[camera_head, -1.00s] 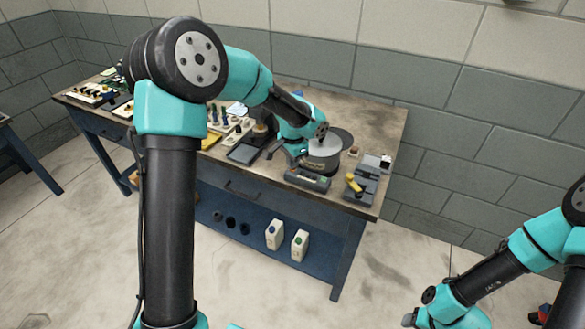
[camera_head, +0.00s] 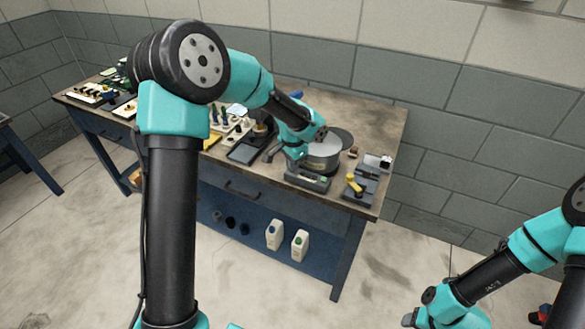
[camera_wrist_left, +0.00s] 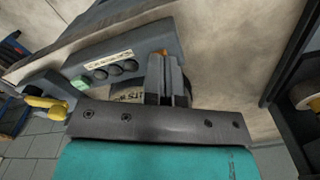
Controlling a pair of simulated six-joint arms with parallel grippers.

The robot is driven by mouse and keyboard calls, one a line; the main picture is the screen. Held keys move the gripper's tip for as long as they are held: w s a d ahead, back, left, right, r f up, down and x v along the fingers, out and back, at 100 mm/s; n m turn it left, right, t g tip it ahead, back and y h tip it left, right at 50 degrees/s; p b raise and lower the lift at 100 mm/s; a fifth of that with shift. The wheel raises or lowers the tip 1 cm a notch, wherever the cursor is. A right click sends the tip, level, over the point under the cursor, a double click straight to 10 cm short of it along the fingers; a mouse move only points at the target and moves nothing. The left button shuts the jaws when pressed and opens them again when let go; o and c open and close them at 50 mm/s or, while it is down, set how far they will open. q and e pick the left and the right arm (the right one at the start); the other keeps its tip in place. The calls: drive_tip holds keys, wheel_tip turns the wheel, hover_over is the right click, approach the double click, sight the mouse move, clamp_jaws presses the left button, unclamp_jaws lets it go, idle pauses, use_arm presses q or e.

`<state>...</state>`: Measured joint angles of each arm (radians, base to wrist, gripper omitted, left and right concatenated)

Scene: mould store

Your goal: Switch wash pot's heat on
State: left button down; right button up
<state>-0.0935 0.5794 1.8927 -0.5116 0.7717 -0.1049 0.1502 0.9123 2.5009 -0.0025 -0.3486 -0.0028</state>
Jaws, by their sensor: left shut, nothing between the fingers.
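The wash pot (camera_head: 323,157) is a grey round pot that stands on a dark heater base (camera_head: 308,181) near the right end of the bench. In the left wrist view, the base's front panel (camera_wrist_left: 130,60) has several dark round knobs, a pale label and a green patch (camera_wrist_left: 78,84). My left gripper (camera_head: 293,166) is shut and empty, right at the left part of the panel. In the left wrist view, its fingers (camera_wrist_left: 168,72) partly hide a small orange part (camera_wrist_left: 160,52) at their tips. I cannot tell whether they touch it.
A grey device with a yellow handle (camera_head: 354,184) stands right of the heater base. A dark tray (camera_head: 243,153) and small tools lie to the left. Two white bottles (camera_head: 274,235) stand on the lower shelf. The bench's back right is clear.

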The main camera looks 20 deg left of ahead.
idle(0.3)
use_arm(q)
wheel_tip(320, 180, up, 10)
idle(1.3)
drive_tip(key=shift+f, duration=0.1)
